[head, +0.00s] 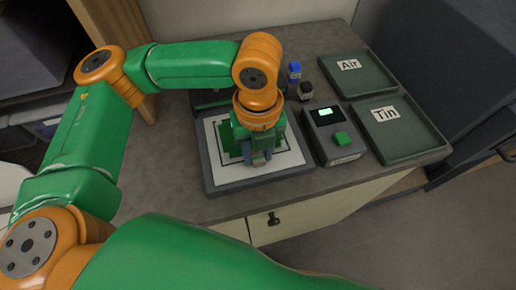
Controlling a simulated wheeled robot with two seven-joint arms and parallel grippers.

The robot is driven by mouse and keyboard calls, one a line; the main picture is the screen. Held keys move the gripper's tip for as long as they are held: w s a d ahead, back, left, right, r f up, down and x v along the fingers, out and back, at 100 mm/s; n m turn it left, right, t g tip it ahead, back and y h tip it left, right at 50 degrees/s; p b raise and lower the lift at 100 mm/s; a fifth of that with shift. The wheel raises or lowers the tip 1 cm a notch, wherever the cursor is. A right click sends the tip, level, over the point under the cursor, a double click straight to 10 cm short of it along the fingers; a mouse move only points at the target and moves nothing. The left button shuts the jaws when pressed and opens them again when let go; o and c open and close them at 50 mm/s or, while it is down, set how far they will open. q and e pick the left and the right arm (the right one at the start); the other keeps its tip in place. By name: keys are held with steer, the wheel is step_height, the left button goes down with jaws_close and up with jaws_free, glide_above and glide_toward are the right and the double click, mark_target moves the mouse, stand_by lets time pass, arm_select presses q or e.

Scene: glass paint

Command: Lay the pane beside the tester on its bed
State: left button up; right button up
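The tester (318,118) is a dark box with a lit screen and a green button. My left gripper (259,160) points down over the bed's middle and hides part of the patch. Its fingertips are small and dark, and I cannot tell whether they are apart or hold something. I cannot pick out a clear pane; it may be hidden by the gripper. My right gripper is out of view.
Two green trays stand at the right, labelled Air (374,82) and Tin (416,149). A blue bottle (295,72) and a dark bottle (305,91) stand behind the tester. The worktop (330,38) is free at the back. A drawer front (310,215) lies below the front edge.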

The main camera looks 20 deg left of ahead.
arm_select(q)
steer(key=o, duration=0.4)
steer(key=shift+c, duration=0.2)
